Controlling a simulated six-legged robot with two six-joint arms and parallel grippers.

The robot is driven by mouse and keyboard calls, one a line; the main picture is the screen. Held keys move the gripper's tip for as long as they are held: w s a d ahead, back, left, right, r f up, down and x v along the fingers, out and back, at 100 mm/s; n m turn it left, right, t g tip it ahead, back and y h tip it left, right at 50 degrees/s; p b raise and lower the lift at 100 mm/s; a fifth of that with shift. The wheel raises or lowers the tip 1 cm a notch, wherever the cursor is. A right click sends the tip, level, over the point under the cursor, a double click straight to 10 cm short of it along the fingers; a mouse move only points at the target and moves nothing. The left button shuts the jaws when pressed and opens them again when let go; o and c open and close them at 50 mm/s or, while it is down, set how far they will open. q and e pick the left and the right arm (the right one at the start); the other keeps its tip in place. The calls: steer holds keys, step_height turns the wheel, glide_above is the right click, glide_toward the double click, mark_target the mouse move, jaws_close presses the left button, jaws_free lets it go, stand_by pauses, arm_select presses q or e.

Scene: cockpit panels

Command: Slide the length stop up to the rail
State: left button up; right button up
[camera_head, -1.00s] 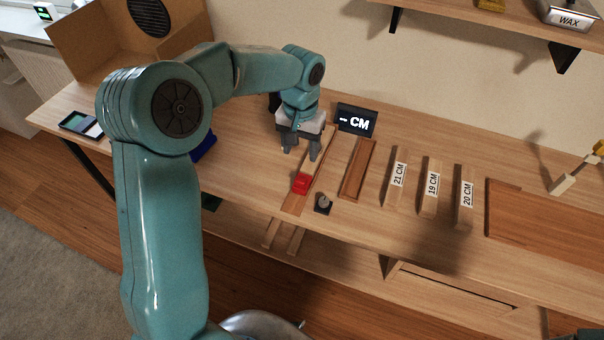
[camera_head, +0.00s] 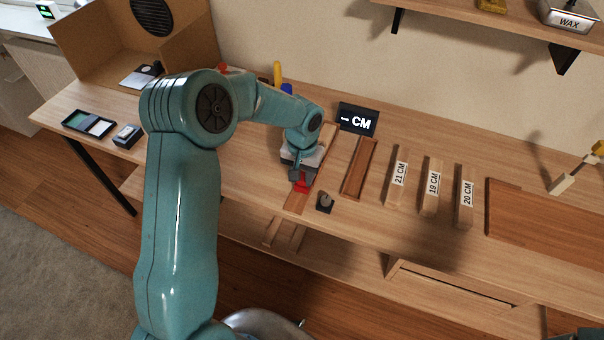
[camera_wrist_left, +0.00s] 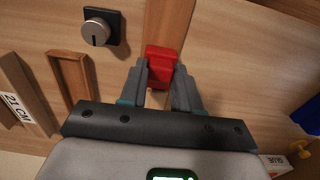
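The length stop, a small red block (camera_head: 302,187), sits on the long wooden track (camera_head: 295,202) near its front end. In the left wrist view the red block (camera_wrist_left: 160,58) lies between my left fingertips. My left gripper (camera_head: 301,178) is over the block, its fingers close against both sides; it also shows in the left wrist view (camera_wrist_left: 161,75). The fingers stand closer together than before and appear shut on the block. They hide part of it. A pale wood strip (camera_head: 328,135) shows along the track's back part; I cannot tell whether this is the rail. My right gripper is not visible.
A shallow brown tray (camera_head: 346,185) and labelled wood blocks (camera_head: 431,190) lie further right. A display reading "CM" (camera_head: 358,119) stands behind. The table left of the track is mostly clear.

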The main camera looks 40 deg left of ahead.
arm_select(q)
jaws_close()
steer(key=shift+w+a+f+b, duration=0.1)
steer(key=shift+w+b, duration=0.15)
steer(key=shift+b, duration=0.2)
steer(key=shift+w, duration=0.25)
steer(key=o, duration=0.7)
jaws_free()
steer(key=shift+c, duration=0.2)
steer(key=shift+r, duration=0.2)
step_height(320, 180, up, 16)
steer(key=shift+r, duration=0.1)
